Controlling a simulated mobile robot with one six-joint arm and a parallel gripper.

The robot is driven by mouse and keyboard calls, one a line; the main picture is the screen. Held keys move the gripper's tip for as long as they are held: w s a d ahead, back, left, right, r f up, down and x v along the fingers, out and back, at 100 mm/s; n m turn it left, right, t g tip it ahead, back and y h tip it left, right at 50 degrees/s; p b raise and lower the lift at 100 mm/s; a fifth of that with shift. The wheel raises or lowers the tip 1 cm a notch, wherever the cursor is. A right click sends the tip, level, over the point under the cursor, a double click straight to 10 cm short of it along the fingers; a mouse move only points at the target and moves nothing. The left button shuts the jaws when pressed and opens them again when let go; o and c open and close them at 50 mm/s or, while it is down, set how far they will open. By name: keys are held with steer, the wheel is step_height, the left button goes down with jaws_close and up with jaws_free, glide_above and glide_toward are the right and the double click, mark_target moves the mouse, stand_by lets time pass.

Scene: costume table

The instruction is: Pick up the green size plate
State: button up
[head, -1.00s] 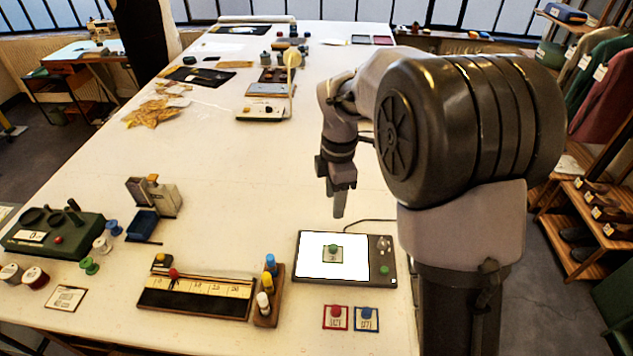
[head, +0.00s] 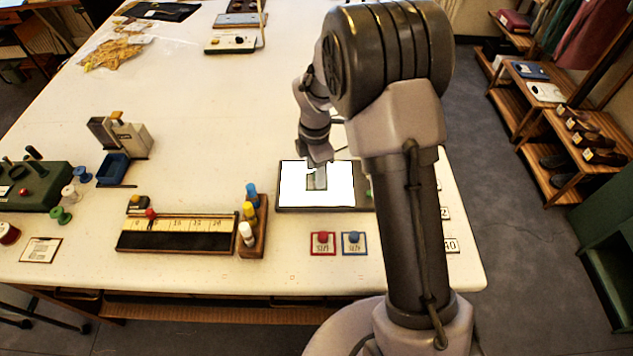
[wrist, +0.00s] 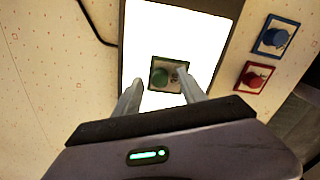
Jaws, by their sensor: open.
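The green size plate (wrist: 169,75) is a small square card with a green edge and a round green knob. It lies on the bright white panel of a dark-framed light box (wrist: 210,42). In the wrist view my gripper (wrist: 160,92) is open, with one finger to each side of the plate's near edge and nothing between them. In the head view my gripper (head: 316,180) is over the lit panel (head: 340,188) and hides most of the plate, including its knob. The height gap between the fingertips and the plate is hard to judge.
A red-edged plate (head: 323,244) and a blue-edged plate (head: 354,243) lie in front of the light box. A wooden stand with bottles (head: 252,228) and a ruler board (head: 178,234) are to the left. The table behind the light box is mostly clear.

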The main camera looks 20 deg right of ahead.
steer(key=shift+r, duration=0.15)
steer(key=shift+c, duration=0.7)
jaws_close()
steer(key=shift+r, duration=0.1)
